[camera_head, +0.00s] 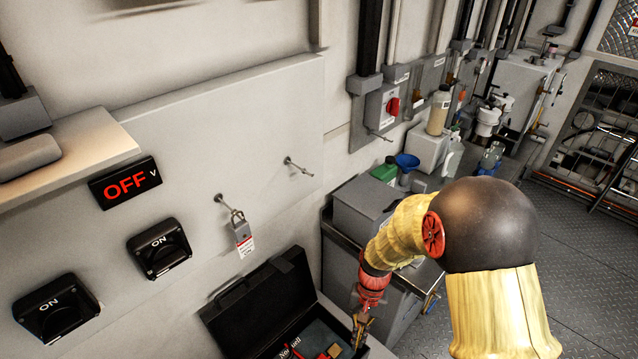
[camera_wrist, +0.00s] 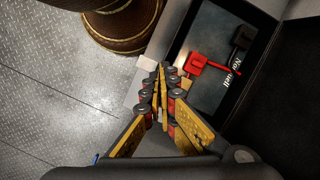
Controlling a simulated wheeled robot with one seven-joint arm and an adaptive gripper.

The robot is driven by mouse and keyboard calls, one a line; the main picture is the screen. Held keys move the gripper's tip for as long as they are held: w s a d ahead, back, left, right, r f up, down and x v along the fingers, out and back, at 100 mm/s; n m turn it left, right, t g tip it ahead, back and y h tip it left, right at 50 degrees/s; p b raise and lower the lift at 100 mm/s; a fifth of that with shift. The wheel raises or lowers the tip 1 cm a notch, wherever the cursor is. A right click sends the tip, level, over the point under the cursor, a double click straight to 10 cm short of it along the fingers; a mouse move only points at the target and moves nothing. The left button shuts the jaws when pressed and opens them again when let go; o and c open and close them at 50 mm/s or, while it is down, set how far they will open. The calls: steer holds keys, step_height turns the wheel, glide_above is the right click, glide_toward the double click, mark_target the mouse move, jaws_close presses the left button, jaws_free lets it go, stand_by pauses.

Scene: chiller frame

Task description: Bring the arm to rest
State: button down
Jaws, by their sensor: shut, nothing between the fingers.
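My gripper (camera_wrist: 162,97) is shut and empty in the wrist view, its two yellow-and-black fingers meeting at the tips. It is above the near edge of an open black case. In the head view my gripper (camera_head: 360,326) hangs at the lower middle, at the right side of the black case (camera_head: 237,312). My arm, in a yellow sleeve, reaches in from the lower right, bent at a dark round joint. The fingertips are small in the head view.
The case holds red items (camera_wrist: 195,66) and a dark item (camera_wrist: 243,36). A padlock with a tag (camera_head: 242,237) hangs on a wall hook. Two switches, (camera_head: 160,248) and (camera_head: 57,308), read ON; a display (camera_head: 125,183) reads OFF. A grey box (camera_head: 365,207) stands behind my gripper. Open floor lies right.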

steer(key=s+d+r+n+t, duration=0.1)
steer(key=s+d+r+t, duration=0.1)
steer(key=r, duration=0.9)
steer(key=s+d+r+n+t, duration=0.1)
steer(key=s+d+r+t, duration=0.2)
steer(key=r, duration=0.8)
steer(key=s+d+r+n+t+h, duration=0.1)
steer(key=s+d+r+t, duration=0.2)
steer(key=s+r, duration=0.3)
step_height(320, 180, up, 6)
steer(key=shift+s+f+t, duration=0.1)
steer(key=shift+s+t, duration=0.25)
steer(key=shift+t, duration=0.05)
